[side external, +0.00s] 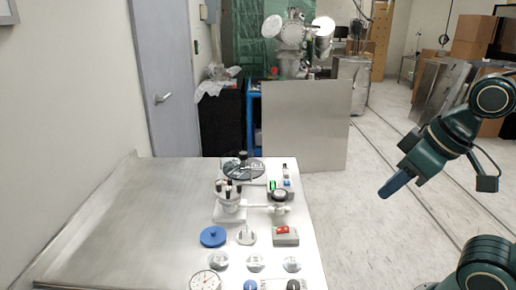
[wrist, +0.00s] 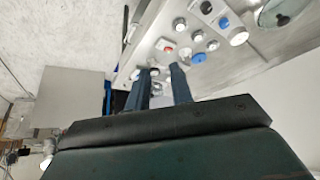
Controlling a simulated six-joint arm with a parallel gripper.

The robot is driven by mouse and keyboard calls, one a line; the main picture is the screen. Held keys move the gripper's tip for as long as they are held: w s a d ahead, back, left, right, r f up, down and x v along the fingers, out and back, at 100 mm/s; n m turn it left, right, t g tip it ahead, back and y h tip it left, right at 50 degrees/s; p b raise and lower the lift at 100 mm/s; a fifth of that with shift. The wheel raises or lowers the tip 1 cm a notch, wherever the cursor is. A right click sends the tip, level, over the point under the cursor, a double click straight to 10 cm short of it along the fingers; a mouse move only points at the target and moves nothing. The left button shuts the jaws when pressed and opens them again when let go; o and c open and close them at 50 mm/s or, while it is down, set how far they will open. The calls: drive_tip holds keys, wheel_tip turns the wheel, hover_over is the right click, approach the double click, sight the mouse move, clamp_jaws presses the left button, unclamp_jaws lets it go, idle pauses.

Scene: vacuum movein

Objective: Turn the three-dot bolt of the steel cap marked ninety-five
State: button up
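Three small round steel caps, left (side external: 218,262), middle (side external: 256,263) and right (side external: 292,263), lie in a row near the front of the metal table. Their markings and bolts are too small to read, so I cannot tell which is marked ninety-five. My gripper (side external: 397,183) is in the air to the right of the table, well clear of the caps, with its blue fingers slanting down and left. In the wrist view its two fingers (wrist: 160,70) are apart with nothing between them.
A white dial gauge (side external: 205,284), a blue lid (side external: 213,237), a grey box with a red top (side external: 285,236) and a white fixture with black knobs (side external: 230,200) stand around the caps. A dark disc (side external: 243,169) is at the back. The table's left side (side external: 130,225) is bare.

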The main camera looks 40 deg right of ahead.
drive_tip(key=w+a+r+n+y, duration=0.1)
drive_tip(key=w+r+n, duration=0.15)
drive_tip(key=w, duration=0.35)
drive_tip(key=w+a+r+n, duration=0.1)
drive_tip(key=w+r, duration=0.2)
drive_tip(key=w, duration=0.2)
drive_tip(key=n+g+y, duration=0.3)
drive_tip(key=n, duration=0.5)
hover_over(220, 184)
drive_tip(key=s+d, duration=0.3)
drive_tip(key=d, duration=0.2)
wheel_tip(220, 184, down, 10)
drive_tip(key=shift+w+f+n, duration=0.15)
drive_tip(key=shift+w+n, duration=0.1)
drive_tip(key=shift+a+f, duration=0.1)
drive_tip(key=x, duration=1.3)
drive_tip(key=shift+s+f, duration=0.15)
drive_tip(key=shift+f, duration=0.15)
